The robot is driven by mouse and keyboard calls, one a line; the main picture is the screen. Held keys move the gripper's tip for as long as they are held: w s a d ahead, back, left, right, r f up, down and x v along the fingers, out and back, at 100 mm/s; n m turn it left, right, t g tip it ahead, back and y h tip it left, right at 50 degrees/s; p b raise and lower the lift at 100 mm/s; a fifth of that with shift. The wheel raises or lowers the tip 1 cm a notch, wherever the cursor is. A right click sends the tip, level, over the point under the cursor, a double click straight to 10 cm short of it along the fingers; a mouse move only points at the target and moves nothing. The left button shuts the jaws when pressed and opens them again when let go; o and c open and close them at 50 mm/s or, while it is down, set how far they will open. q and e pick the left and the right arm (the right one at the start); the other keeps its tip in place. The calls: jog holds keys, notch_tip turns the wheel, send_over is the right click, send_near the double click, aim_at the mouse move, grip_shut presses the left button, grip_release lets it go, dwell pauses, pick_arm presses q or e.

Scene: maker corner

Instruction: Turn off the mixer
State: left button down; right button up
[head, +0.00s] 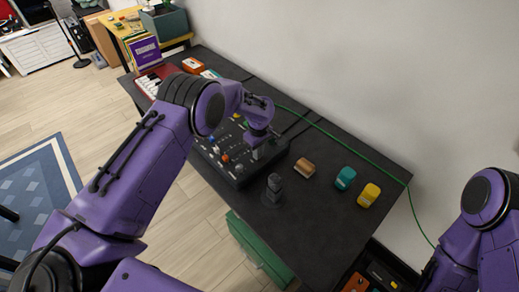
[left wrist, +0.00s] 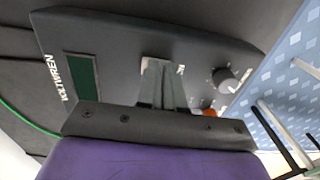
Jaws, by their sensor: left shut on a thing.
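The mixer (head: 238,178) is a dark box with several small coloured knobs on the dark table. In the left wrist view the mixer (left wrist: 205,50) shows a green panel, the word VOLTWREN, a dark round knob (left wrist: 224,80) and part of an orange one. There my left gripper's fingers (left wrist: 162,78) are together over a pale plate on the mixer. They are shut on a small part of the mixer, which they hide. My right gripper is out of view.
The table (head: 315,215) also holds a dark upright object (head: 274,188), a brown block (head: 304,168), a teal block (head: 345,178) and a yellow block (head: 368,195). A green cable (head: 345,142) runs along the back. The front right of the table is clear.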

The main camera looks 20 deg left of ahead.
pick_arm(q)
notch_tip(320, 180, up, 5)
jog(key=p, duration=0.4)
jog(key=shift+a+f, duration=0.1)
jog(key=shift+r+b, duration=0.65)
notch_tip(320, 180, up, 8)
jog(key=b, duration=0.1)
jog(key=shift+d+b, duration=0.2)
jog(key=shift+b, duration=0.1)
jog(key=shift+w, duration=0.15)
jog(key=shift+f, duration=0.1)
